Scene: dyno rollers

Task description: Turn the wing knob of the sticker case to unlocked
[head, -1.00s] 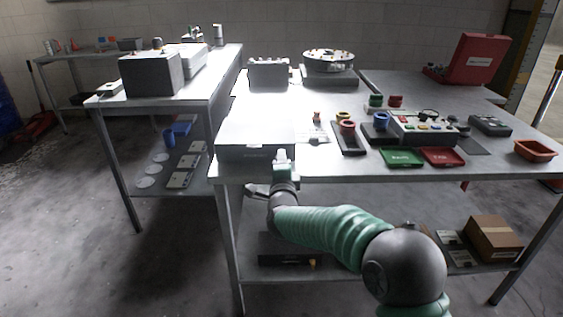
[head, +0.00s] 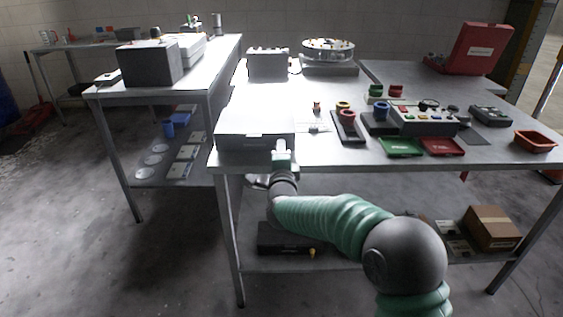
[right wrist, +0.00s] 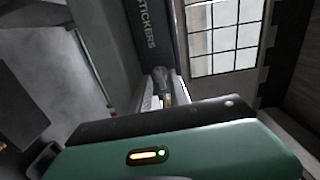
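The sticker case (head: 252,126) is a closed grey box at the front left of the near table. Its dark front, lettered STICKERS (right wrist: 147,22), shows in the right wrist view. A grey knob (right wrist: 161,76) sits on that front, partly hidden by my fingers. My right gripper (head: 280,147) is at the front face of the case; in the wrist view its pale fingers (right wrist: 164,92) are close to the knob, one on each side. Whether they press on it cannot be seen. The knob's lock position is not readable. My left gripper is not in view.
A red bin (head: 535,141) is at the right edge. The table's front edge is just beneath my gripper.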

